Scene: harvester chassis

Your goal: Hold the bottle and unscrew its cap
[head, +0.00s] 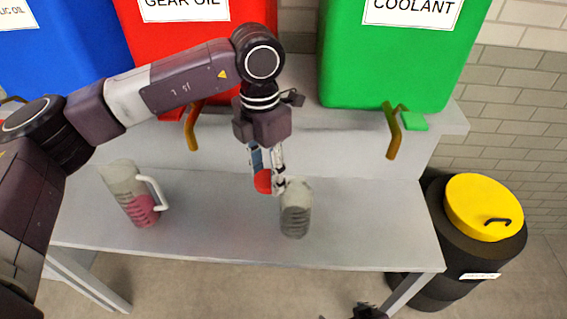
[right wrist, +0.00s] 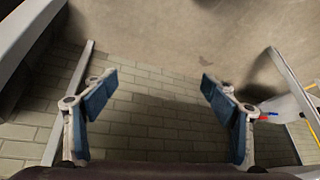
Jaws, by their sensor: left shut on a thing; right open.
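The bottle (head: 295,212) is grey and translucent with dark markings. It appears to stand upright on the grey bench, and I see no cap on its top. My left gripper (head: 267,180) is just left of the bottle's top, pointing down. It is shut on the red cap (head: 262,182), which appears to be off the bottle; the fingers partly hide it. My right gripper (right wrist: 158,92) is open and empty, its blue-padded fingers spread wide over the floor in the right wrist view. Only a dark bit of that arm shows at the bottom of the head view.
A clear jug (head: 124,184) with pink liquid stands left on the bench (head: 225,230). Blue, red (head: 180,45) and green (head: 385,55) containers with taps stand on the raised back shelf. A black bin (head: 450,240) with a yellow lid stands right. The bench right of the bottle is clear.

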